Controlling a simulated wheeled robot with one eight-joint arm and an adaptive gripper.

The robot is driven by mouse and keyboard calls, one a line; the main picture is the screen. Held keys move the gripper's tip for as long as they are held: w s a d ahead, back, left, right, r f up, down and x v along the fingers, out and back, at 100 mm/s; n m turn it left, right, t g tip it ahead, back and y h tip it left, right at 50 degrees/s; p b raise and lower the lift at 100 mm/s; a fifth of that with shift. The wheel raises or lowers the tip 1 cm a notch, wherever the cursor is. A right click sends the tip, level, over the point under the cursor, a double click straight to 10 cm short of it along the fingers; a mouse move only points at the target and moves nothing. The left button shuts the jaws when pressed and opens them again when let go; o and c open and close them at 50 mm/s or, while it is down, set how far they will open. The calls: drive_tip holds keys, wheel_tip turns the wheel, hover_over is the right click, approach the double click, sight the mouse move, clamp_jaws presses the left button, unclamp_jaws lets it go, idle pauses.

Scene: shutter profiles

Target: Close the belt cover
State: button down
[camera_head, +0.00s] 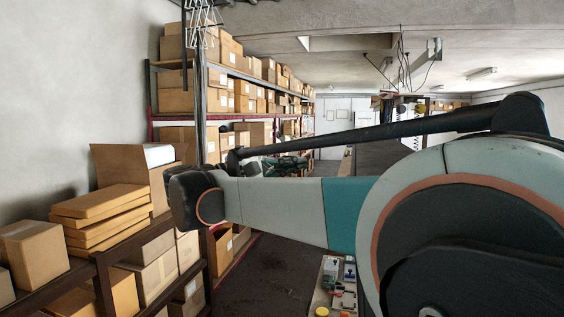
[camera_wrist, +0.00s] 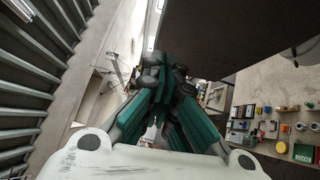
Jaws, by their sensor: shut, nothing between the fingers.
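My gripper (camera_wrist: 168,75) shows in the wrist view, its green and black fingers drawn together with nothing between them. A large dark flat panel (camera_wrist: 225,40) lies beyond the fingertips and to their upper right. I cannot tell whether it is the belt cover or whether the gripper touches it. In the head view, my arm crosses the middle and right and hides much of the scene. A dark grey surface (camera_head: 378,157) shows behind the arm. No belt cover can be made out for certain, and the gripper does not show clearly there.
Shelves (camera_head: 203,110) full of cardboard boxes line the left side in the head view. A low surface with small items (camera_head: 338,285) stands below my arm. A worktop with tools and small parts (camera_wrist: 270,122) lies at the right in the wrist view. Dark floor (camera_head: 262,280) is clear.

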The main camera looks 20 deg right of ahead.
drive_tip(key=s+p+x, duration=0.2)
drive_tip(key=x, duration=0.8)
drive_tip(key=shift+s+d, duration=0.3)
drive_tip(key=shift+d, duration=0.2)
drive_tip(key=shift+s+r, duration=0.1)
drive_tip(key=shift+r, duration=0.1)
